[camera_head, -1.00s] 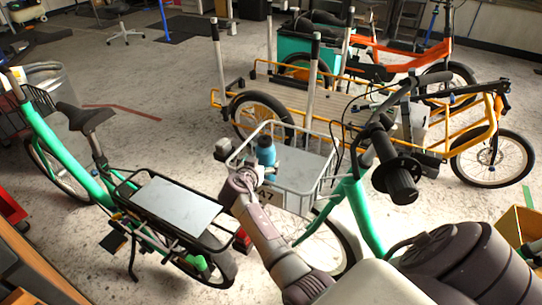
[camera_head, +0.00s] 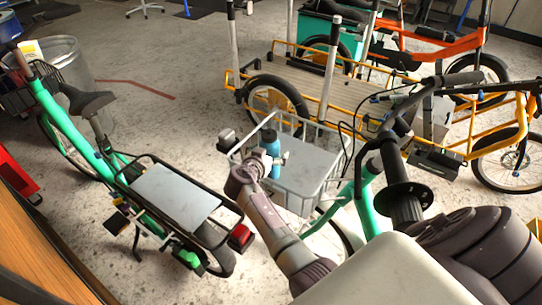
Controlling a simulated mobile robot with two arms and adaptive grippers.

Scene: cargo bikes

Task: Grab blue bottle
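The blue bottle (camera_head: 271,146) has a dark cap and stands upright at the left side of the grey wire front basket (camera_head: 312,187) of the green bike. My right arm reaches up from the bottom, and my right gripper (camera_head: 258,161) is at the basket's left side, close beside the bottle's lower left. The gripper is small and partly merged with the basket's edge, so I cannot tell whether its fingers are open or touch the bottle. The lower end of the bottle is partly hidden. My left gripper is not in view.
The green bike's handlebar and grip (camera_head: 405,200) stand right of the basket. A yellow cargo bike with a wooden deck (camera_head: 318,83) stands behind. Bare concrete floor lies between the rack and the basket.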

